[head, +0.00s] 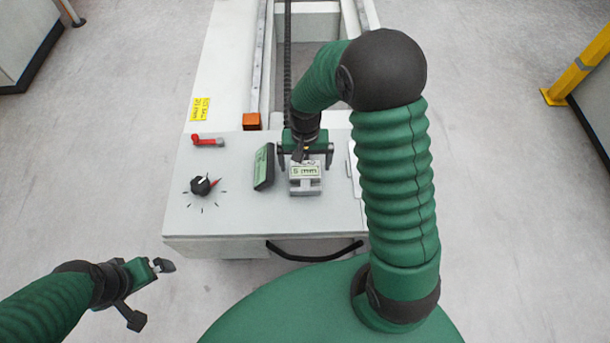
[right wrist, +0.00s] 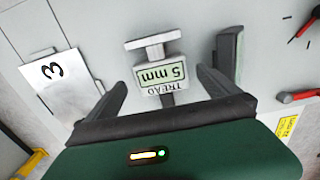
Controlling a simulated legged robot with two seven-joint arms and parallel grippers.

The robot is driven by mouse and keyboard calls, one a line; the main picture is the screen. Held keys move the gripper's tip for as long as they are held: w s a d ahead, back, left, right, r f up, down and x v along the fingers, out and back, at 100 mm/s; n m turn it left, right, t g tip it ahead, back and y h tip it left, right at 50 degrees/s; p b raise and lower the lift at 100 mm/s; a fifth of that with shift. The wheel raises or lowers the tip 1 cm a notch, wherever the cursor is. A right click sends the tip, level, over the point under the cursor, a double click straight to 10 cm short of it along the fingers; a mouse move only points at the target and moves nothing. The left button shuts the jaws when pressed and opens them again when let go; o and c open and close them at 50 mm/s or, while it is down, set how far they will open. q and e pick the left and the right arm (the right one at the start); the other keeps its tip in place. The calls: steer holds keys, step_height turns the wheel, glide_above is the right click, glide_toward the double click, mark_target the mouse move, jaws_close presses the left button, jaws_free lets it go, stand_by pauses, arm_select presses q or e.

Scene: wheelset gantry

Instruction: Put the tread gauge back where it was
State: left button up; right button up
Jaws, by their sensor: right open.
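The tread gauge (head: 305,187) is a small grey block with a pale green label reading 5 mm. It is at the right part of the grey panel top. My right gripper (head: 305,157) is open at the gauge's far end in the head view. In the right wrist view its fingers (right wrist: 163,82) are spread on either side of the gauge, with gaps visible. I cannot tell how far above the panel they are. My left gripper (head: 152,292) is open and empty, off the panel's front left.
A dark green display box (head: 264,166) stands just left of the gauge. A black knob (head: 200,186), red lever (head: 208,140) and orange block (head: 251,121) are on the panel. A black handle (head: 315,254) runs along the front.

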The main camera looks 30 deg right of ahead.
mark_target(305, 171)
steer(key=shift+a+f, duration=0.1)
steer(key=shift+f, duration=0.45)
step_height(305, 171, down, 4)
steer(key=shift+w+f+b, duration=0.1)
steer(key=shift+b, duration=1.1)
steer(key=shift+c, duration=0.6)
steer(key=c, duration=1.8)
steer(key=shift+r, duration=0.2)
